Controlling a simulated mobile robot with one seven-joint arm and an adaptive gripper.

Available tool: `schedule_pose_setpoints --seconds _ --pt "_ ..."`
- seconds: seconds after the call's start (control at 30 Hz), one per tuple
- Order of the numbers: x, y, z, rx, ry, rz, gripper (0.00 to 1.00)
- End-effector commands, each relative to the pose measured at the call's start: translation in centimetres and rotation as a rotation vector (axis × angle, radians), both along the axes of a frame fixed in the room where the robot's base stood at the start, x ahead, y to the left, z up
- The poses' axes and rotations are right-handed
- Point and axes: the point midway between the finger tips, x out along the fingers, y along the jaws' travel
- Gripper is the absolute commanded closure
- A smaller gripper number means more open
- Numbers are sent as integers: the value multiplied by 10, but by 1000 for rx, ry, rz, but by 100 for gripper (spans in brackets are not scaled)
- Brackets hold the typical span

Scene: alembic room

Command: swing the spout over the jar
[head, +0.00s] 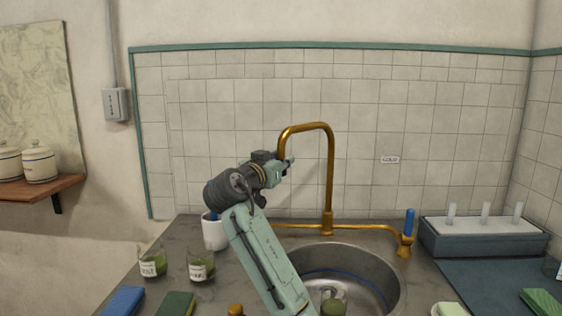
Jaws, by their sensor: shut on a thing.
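The brass spout (330,160) rises from its base behind the sink, arches to the left and drops toward my gripper. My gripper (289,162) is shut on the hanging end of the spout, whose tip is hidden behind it. The gripper and spout end are left of the spout's upright. A glass jar (333,303) with green contents stands in the sink at the bottom edge, partly cut off. It is lower and to the right of the spout's end. Two labelled glass jars (151,263) (201,266) with green contents stand on the counter at left.
The steel sink (388,285) lies right of my arm. A blue-handled brass tap (407,232) stands at its right back. A white cup (213,236) is behind my arm. A rack (484,236) with white pegs stands at right. Blue (123,301) and green (176,304) blocks lie front left.

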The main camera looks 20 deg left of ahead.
Motion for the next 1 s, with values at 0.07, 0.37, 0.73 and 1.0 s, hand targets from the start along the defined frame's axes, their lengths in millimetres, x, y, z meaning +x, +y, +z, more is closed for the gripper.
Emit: schedule_pose_setpoints --seconds 0.07,0.37,0.73,1.0 --pt "0 0 0 0 0 0 100" --pt "0 -2 -1 0 1 6 100" --pt "-13 -38 -3 3 -1 121 100" --pt "-20 -90 -2 1 0 115 100"
